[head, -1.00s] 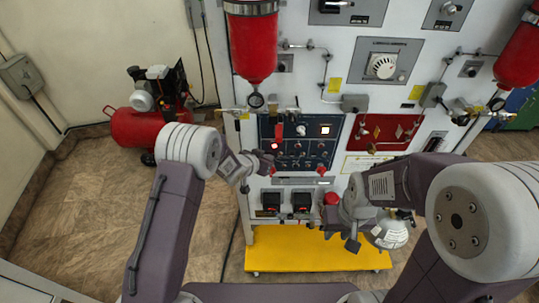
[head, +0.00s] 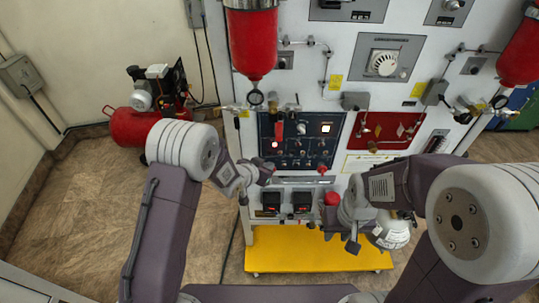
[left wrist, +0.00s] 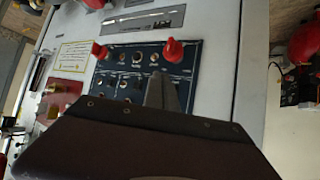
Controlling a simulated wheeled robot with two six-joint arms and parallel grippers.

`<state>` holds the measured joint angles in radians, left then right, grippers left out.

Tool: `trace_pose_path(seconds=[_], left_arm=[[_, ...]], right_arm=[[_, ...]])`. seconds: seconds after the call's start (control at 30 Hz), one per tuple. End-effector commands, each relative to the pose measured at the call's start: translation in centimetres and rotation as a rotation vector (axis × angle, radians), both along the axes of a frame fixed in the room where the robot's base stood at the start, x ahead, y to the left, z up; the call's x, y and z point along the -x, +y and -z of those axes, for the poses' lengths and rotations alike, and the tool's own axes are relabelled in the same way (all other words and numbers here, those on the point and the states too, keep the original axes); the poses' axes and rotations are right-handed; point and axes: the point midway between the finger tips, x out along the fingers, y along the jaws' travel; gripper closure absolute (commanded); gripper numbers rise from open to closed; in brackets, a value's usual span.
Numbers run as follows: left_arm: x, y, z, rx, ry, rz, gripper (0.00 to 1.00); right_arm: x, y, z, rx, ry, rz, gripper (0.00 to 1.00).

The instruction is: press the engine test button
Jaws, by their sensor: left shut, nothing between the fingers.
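The dark blue control panel (head: 318,150) is on the white trainer front, with small knobs, switches and a lit white square (head: 326,128). A small reddish light (head: 275,144) glows at its left. I cannot tell which control is the engine test button. My left gripper (head: 268,168) is shut and empty, just below the panel's lower left. In the left wrist view its fingers (left wrist: 163,92) overlap the blue panel (left wrist: 132,72), hiding part of it; contact cannot be told. My right gripper (head: 352,244) hangs lower right, away from the panel; its jaws are unclear.
Red knobs (head: 322,168) stick out near the panel. A red panel (head: 385,132) is to its right, and red bottles (head: 252,45) hang above. A yellow base (head: 315,250) juts out below. A red compressor (head: 135,127) stands at left; the floor before it is clear.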

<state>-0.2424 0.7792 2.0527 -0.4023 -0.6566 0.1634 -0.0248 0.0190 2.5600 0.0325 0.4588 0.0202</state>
Motion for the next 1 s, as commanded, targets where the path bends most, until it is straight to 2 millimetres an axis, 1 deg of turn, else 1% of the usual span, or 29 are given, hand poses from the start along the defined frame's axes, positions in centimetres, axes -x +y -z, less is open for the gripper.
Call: trace_pose_path(seconds=[0.1, 0.27, 1.0], left_arm=[[1.2, -0.1, 0.1, -0.001, 0.001, 0.001, 1.00], [2.1, 0.0, 0.0, 0.000, -0.001, 0.001, 1.00], [2.1, 0.0, 0.0, 0.000, -0.001, 0.001, 1.00]], right_arm=[[0.0, 0.0, 0.5, 0.000, 0.000, 0.000, 0.69], [0.0, 0.0, 0.6, 0.000, 0.000, 0.000, 0.69], [0.0, 0.0, 0.6, 0.000, 0.000, 0.000, 0.69]])
